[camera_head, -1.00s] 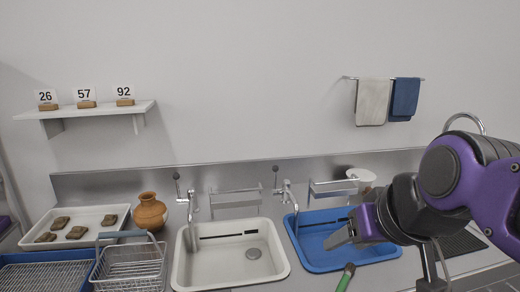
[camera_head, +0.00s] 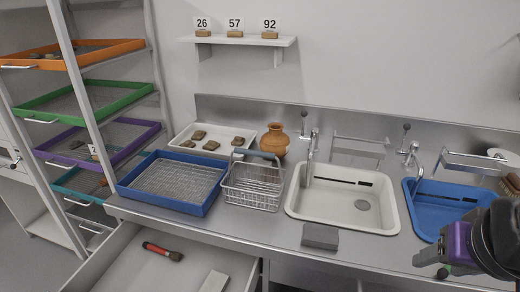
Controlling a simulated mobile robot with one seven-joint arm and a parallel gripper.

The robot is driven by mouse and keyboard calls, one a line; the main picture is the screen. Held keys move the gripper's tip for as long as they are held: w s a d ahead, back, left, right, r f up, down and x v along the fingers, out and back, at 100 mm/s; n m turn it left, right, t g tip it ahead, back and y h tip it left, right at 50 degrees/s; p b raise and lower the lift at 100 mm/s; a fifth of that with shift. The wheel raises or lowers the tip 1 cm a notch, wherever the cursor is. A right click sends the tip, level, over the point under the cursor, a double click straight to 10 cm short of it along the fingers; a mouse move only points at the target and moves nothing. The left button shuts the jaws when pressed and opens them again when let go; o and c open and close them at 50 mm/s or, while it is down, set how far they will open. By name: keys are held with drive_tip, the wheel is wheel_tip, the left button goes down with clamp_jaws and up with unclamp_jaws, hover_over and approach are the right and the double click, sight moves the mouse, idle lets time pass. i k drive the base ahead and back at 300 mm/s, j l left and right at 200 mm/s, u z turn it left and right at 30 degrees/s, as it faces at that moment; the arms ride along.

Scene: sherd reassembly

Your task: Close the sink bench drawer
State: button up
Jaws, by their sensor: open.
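The sink bench drawer (camera_head: 140,262) is open at the lower left, pulled out below the front edge of the steel bench (camera_head: 225,234). Inside it lie a red-handled brush (camera_head: 162,251) and a pale block (camera_head: 214,281). The drawer's front is outside the bottom of the view, so its handle is hidden. My gripper (camera_head: 424,260) is at the lower right, over the bench by the blue sink (camera_head: 432,222). It is open and appears empty, well to the right of the drawer and apart from it.
On the bench stand a blue rack tray (camera_head: 127,187), a wire basket (camera_head: 252,204), a clay jar (camera_head: 275,141), a white tray of sherds (camera_head: 182,144), a white sink (camera_head: 300,207) and a grey block (camera_head: 320,237). A rack with coloured trays (camera_head: 75,105) stands at the left.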

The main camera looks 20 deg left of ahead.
sight(121, 264)
drive_tip(key=u, duration=2.45)
drive_tip(key=j+u, duration=0.25)
drive_tip(key=u, duration=0.3)
drive_tip(key=i+j+z, duration=0.1)
drive_tip(key=j+u, duration=0.15)
drive_tip(key=k+l, duration=0.15)
